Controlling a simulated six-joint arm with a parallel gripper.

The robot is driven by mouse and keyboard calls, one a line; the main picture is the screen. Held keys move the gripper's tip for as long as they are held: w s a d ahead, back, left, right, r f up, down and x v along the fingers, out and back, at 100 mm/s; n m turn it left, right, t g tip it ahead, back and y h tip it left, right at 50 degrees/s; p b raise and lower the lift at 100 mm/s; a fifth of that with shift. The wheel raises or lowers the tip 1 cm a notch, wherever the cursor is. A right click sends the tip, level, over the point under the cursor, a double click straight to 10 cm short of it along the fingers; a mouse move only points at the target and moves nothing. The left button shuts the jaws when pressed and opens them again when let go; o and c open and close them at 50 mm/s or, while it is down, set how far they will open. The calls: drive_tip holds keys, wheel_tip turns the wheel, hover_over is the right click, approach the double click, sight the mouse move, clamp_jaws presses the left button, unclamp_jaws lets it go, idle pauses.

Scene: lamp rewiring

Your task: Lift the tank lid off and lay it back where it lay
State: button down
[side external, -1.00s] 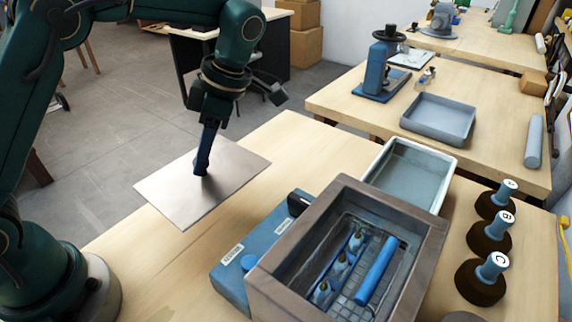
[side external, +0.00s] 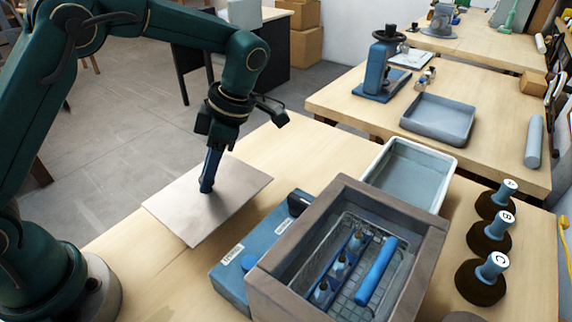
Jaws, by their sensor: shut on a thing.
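The tank lid (side external: 225,207) is a flat, thin metal plate at the left part of the bench. My gripper (side external: 208,188) is above its middle and shut on the lid's handle, which the fingers mostly hide. I cannot tell whether the lid touches the bench or hangs just above it. The tank (side external: 357,185) stands to the right with its top open. Inside it are a wire basket, several small blue-tipped parts and a blue cylinder (side external: 377,271).
A blue control box (side external: 245,250) sits between lid and tank. A white tray (side external: 408,167) stands behind the tank. Three dark round-based stands marked with letters, one marked C (side external: 481,282), are at the right. A second bench (side external: 480,130) with a grey tray (side external: 438,119) lies beyond.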

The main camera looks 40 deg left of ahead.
sight(213, 190)
drive_tip(key=shift+f, duration=0.1)
drive_tip(key=shift+f, duration=1.95)
drive_tip(key=shift+f, duration=0.25)
drive_tip(key=c, duration=0.5)
unclamp_jaws()
